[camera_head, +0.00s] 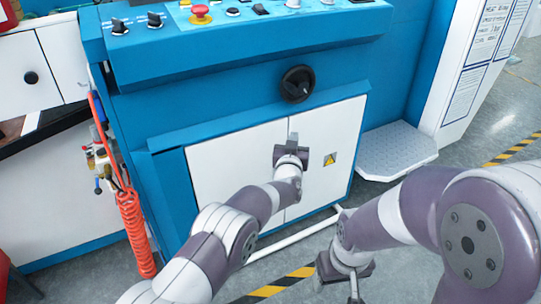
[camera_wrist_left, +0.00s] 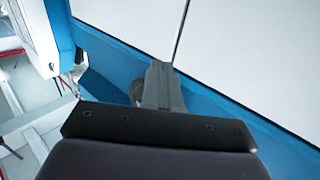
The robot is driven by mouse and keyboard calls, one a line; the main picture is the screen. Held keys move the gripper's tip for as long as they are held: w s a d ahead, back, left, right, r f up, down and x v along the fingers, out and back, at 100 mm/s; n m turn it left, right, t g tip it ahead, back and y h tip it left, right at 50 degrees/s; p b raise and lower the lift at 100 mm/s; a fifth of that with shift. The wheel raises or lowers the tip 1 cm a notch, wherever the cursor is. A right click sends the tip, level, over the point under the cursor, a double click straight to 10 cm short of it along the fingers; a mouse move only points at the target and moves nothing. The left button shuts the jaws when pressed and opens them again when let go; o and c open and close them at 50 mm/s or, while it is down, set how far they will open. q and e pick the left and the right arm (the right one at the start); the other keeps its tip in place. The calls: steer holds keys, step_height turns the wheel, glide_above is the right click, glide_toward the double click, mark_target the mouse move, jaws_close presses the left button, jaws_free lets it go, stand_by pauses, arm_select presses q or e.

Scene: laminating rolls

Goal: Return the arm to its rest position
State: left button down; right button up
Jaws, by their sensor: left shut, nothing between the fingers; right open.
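My left arm comes in from the lower left of the head view. Its left gripper (camera_head: 293,138) is in front of the white cabinet doors (camera_head: 235,160) of the blue machine, near the seam between them. In the left wrist view the left gripper's fingers (camera_wrist_left: 160,85) are together, with nothing between them, and the white door panels show beyond. My right arm fills the lower right of the head view. The right gripper (camera_head: 352,285) hangs low over the floor, open, with its fingertips partly cut off by the picture's lower edge.
The blue machine (camera_head: 210,85) carries a control panel with a red button (camera_head: 200,10) and a black handwheel (camera_head: 298,84). A coiled red hose (camera_head: 135,230) hangs at its left side. A metal step plate (camera_head: 398,150) juts out at right. Grey floor lies in front.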

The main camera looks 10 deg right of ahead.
arm_select(q)
steer(key=s+d+p, duration=0.3)
steer(key=s, duration=0.4)
steer(key=s+f+m+g, duration=0.2)
steer(key=s+f+g, duration=0.55)
steer(key=f, duration=0.45)
steer(key=s+a+r+n+g+y+p, duration=0.1)
steer(key=s+a+r+g+y, duration=0.15)
steer(key=s+a, duration=0.8)
steer(key=s+a+r+n+g+y+p, duration=0.1)
steer(key=s+a+r+g, duration=0.45)
steer(key=a, duration=0.75)
steer(key=s+a+r+n+g+y+p, duration=0.1)
steer(key=s+a+r+n+g, duration=0.1)
steer(key=s+a, duration=0.9)
steer(key=a+r+p, duration=0.2)
steer(key=r+p, duration=1.7)
steer(key=r, duration=0.1)
steer(key=w+a+r+n+t+p, duration=0.1)
steer(key=a+r+p, duration=0.1)
steer(key=r+p, duration=1.7)
step_height(320, 180, up, 2)
steer(key=shift+w+a+r, duration=0.15)
steer(key=shift+r, duration=0.1)
